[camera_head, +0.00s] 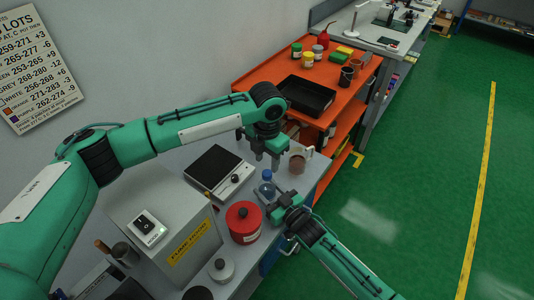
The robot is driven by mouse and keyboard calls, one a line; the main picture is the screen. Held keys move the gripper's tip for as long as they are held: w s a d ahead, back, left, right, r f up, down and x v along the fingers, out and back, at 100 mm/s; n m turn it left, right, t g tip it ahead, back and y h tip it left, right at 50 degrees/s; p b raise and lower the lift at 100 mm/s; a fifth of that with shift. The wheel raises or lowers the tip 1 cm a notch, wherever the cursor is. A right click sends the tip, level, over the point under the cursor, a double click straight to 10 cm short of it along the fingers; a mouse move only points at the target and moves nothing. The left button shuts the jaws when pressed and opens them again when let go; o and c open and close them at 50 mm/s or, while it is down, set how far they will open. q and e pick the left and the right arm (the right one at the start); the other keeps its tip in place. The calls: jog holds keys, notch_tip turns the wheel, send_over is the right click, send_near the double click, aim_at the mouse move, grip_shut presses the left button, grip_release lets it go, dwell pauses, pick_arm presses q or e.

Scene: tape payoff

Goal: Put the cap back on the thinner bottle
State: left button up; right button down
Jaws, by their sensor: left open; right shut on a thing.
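A small clear-blue bottle (267,187), which looks like the thinner bottle, stands upright near the right side of the grey bench. Its top looks blue; at this size I cannot tell whether that is a cap, and I make out no separate cap. My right gripper (269,201) is low at the bottle's near side, shut on it; its fingertips partly cover the lower body. My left gripper (266,166) is open, pointing down above and just behind the bottle, with nothing seen between its fingers.
A red can (243,227) stands close left of my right gripper. A hot plate (213,168) lies behind left, a brown mug (298,161) behind right. An orange cart (268,72) stands beyond.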

pick_arm(q)
jog(key=n, duration=0.4)
jog(key=shift+r+n, duration=0.15)
jog(key=shift+n, duration=0.15)
jog(key=n, duration=0.3)
jog(key=shift+d+r, duration=0.1)
jog(key=n, duration=0.6)
jog(key=shift+r+n, duration=0.2)
jog(key=shift+n, duration=0.1)
jog(key=n, duration=0.3)
jog(key=shift+r, duration=0.1)
jog(key=n, duration=0.4)
jog(key=shift+r+n, duration=0.2)
jog(key=shift+n, duration=0.2)
jog(key=n, duration=0.6)
jog(key=shift+r+n, duration=0.2)
jog(key=shift+n, duration=0.1)
jog(key=n, duration=0.6)
jog(key=shift+r, duration=0.2)
jog(key=n, duration=0.5)
jog(key=shift+r, duration=0.1)
jog(key=n, duration=0.5)
jog(key=shift+r, duration=0.15)
jog(key=n, duration=0.6)
jog(key=shift+r, duration=0.2)
jog(key=shift+f, duration=0.1)
